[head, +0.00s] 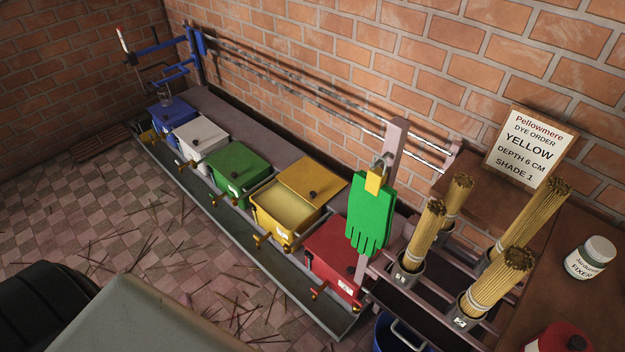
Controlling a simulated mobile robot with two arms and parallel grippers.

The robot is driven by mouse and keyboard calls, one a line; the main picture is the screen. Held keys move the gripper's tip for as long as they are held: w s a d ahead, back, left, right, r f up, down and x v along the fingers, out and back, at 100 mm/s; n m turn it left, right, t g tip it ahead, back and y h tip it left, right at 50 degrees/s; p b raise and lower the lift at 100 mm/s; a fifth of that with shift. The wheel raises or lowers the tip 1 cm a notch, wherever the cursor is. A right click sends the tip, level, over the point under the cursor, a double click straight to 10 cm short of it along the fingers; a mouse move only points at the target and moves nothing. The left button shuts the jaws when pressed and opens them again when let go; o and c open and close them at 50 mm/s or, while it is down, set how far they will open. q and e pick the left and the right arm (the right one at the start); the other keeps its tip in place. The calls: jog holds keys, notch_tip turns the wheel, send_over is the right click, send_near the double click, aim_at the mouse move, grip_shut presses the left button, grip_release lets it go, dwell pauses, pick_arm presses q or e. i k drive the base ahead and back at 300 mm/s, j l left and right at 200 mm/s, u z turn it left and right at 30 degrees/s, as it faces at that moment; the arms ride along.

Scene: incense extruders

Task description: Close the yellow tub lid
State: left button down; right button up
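The yellow tub (273,226) stands in the row of tubs on the long grey bench, between the green tub and the red tub. Its front part is uncovered, and pale yellow contents show inside. Neither of my grippers is in view.
Blue (174,118), white (200,138), green (240,166) and red (328,262) tubs have lids on. A green glove (370,212) hangs from a post near the red tub. Incense bundles (497,283) stand in holders at right. Taps project along the front; sticks litter the floor.

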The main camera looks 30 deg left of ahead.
aim_at(314, 182)
jog(key=z, duration=0.45)
jog(key=j+z, duration=0.8)
jog(key=j, duration=0.2)
jog(key=j+z, duration=0.45)
